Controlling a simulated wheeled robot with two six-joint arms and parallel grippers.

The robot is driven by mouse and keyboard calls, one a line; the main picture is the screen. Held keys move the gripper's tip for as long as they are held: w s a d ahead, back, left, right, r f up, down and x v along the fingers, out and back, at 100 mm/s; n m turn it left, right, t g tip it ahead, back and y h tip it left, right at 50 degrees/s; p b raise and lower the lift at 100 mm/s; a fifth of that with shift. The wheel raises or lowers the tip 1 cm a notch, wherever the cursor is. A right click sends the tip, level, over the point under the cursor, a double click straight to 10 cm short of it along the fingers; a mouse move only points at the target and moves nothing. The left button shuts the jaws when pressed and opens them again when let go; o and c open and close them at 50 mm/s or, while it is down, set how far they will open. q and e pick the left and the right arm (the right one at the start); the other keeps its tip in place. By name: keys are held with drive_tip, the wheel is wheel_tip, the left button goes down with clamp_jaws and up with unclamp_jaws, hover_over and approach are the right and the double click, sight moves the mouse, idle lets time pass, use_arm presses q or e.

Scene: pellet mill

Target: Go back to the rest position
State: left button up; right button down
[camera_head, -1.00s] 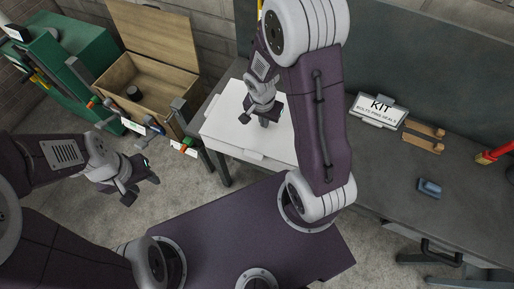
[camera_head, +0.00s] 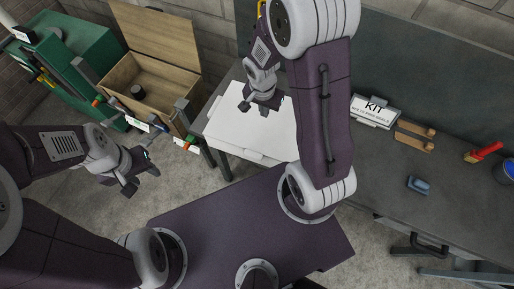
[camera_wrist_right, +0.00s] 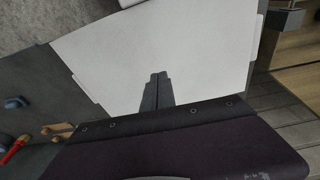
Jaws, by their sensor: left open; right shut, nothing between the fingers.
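My left gripper (camera_head: 138,178) hangs over the floor at the left, open and empty, in front of the wooden box. My right gripper (camera_head: 262,104) is over the white sheet (camera_head: 248,135) on the bench, with its arm bent above my purple base. In the right wrist view its two fingers (camera_wrist_right: 156,88) lie side by side, shut with nothing between them. The white sheet (camera_wrist_right: 165,45) fills the middle of that view behind the fingers. The gap between the fingertips and the sheet cannot be judged.
A green machine (camera_head: 70,75) and an open wooden box (camera_head: 165,90) holding a dark round piece (camera_head: 137,91) stand at the left.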

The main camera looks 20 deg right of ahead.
drive_tip(key=f+b, duration=0.1)
drive_tip(key=b, duration=0.1)
drive_tip(key=f+b, duration=0.1)
drive_tip(key=b, duration=0.1)
drive_tip(key=f+b, duration=0.1)
drive_tip(key=b, duration=0.1)
drive_tip(key=shift+w+a+f+t+b, duration=0.3)
drive_tip(key=shift+w+f+t, duration=0.05)
drive_tip(key=shift+f+t, duration=0.05)
drive_tip(key=f+b, duration=0.1)
drive_tip(key=b, duration=0.1)
drive_tip(key=s+a+f+b, duration=0.1)
drive_tip(key=shift+s+b, duration=0.2)
drive_tip(key=shift+b, duration=0.15)
drive_tip(key=shift+s+a+f+n+y+b, duration=0.2)
drive_tip(key=shift+s+a+f+n+b, duration=0.1)
drive_tip(key=shift+s+n+b, duration=0.3)
drive_tip(key=shift+s+a+f+n+y+b, duration=0.15)
drive_tip(key=shift+s+a+n+y+b, duration=0.2)
drive_tip(key=shift+s+n, duration=0.3)
drive_tip(key=s+n, duration=0.2)
drive_tip(key=s+a+n, duration=0.1)
drive_tip(key=s+n, duration=0.2)
drive_tip(key=shift+a+g+y+p, duration=0.2)
drive_tip(key=shift+g+y+p, duration=0.1)
drive_tip(key=shift+g, duration=0.1)
drive_tip(key=shift+w+n, duration=0.2)
drive_tip(key=shift+n, duration=0.85)
drive_tip(key=shift+s, duration=0.1)
